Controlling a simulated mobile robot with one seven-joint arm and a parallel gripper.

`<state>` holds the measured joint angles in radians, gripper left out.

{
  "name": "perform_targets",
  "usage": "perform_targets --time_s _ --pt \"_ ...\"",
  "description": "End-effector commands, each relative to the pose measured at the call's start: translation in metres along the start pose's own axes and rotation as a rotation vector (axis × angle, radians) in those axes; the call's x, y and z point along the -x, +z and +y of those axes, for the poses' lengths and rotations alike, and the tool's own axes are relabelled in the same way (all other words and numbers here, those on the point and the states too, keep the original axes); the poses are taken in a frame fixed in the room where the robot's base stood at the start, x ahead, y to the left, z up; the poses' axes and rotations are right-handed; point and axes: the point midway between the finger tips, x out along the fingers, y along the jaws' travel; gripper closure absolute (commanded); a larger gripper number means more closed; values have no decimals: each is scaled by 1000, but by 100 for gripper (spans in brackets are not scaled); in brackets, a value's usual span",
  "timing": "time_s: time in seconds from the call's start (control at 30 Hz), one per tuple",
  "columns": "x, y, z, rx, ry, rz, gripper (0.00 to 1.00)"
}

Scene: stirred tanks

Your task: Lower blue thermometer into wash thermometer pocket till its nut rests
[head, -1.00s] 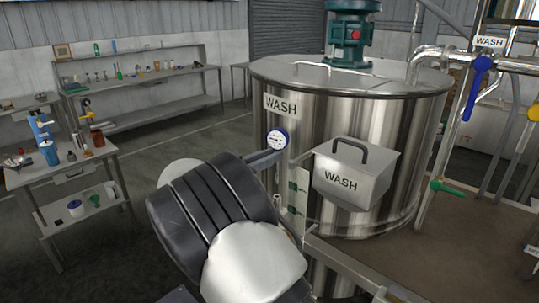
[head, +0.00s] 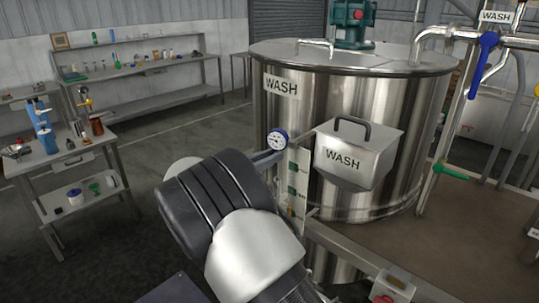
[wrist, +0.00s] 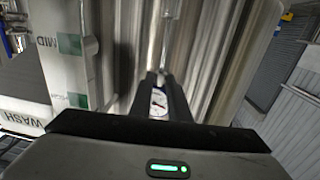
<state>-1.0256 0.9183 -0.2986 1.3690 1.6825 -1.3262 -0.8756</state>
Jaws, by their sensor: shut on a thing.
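The blue thermometer (head: 277,141) shows as a round white dial with a blue rim, in front of the left part of the steel wash tank (head: 400,110). My gripper (head: 268,158) is shut on it just below the dial. In the wrist view the dial (wrist: 158,104) shows between the two dark fingers (wrist: 160,80). The thermometer's nut and lower stem cannot be made out. A shiny narrow tube (wrist: 171,20) lies beyond the fingertips in the wrist view; I cannot tell whether it is the pocket. My arm hides part of the area below the dial.
A steel box labelled WASH (head: 355,155) with a dark handle is close right of the dial. A pale strip with green marks (head: 297,180) stands just below right. A pipe with a green valve handle (head: 452,171) is further right. Benches with small items (head: 60,158) stand left.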

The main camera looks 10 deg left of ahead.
Motion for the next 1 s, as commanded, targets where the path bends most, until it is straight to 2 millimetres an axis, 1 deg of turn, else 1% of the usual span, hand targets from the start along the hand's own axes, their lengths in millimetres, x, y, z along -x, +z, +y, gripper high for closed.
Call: perform_targets --time_s 0.1,1.0 --pt "0 9 0 0 0 0 100" --pt "-1 63 0 1 0 1 100"
